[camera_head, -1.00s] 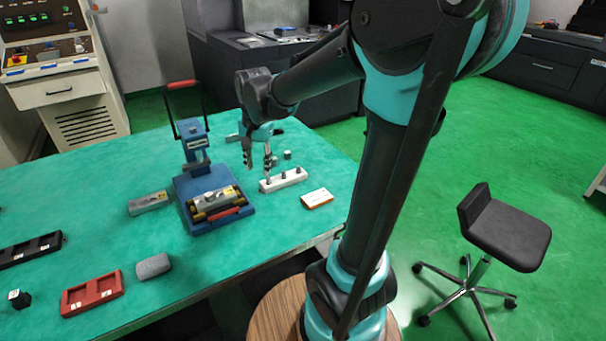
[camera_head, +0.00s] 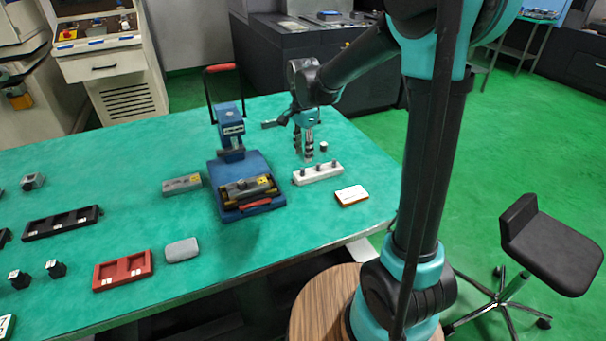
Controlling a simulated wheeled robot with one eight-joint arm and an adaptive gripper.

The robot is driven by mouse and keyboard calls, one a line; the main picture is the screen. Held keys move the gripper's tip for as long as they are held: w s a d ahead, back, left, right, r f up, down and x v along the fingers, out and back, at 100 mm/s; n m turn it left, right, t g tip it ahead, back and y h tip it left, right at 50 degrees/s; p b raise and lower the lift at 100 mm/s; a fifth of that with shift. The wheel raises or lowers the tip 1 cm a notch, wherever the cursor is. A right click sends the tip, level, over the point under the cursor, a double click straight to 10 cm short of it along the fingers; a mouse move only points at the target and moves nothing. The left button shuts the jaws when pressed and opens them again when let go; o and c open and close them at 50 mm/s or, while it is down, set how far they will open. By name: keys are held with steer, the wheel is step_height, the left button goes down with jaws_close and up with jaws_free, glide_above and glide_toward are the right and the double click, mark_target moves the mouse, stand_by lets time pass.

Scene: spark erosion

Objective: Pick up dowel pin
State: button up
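A white block (camera_head: 318,174) with a few small dark upright pins on top stands on the green table, right of the blue press. The dowel pin is likely among these, but they are too small to tell apart. My gripper (camera_head: 304,155) points down just behind the left part of the block. Its two fingers look close together in this view. Whether they are open, shut or hold a pin is too small to see.
A blue press (camera_head: 230,150) with a tall handle stands left of my gripper. A white-topped orange box (camera_head: 351,196), a grey bar (camera_head: 182,184) and a red tray (camera_head: 124,270) lie on the table (camera_head: 230,270). The front middle is clear.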

mark_target(302, 168)
steer(key=shift+a+f, duration=0.15)
steer(key=shift+f, duration=3.3)
jaws_close()
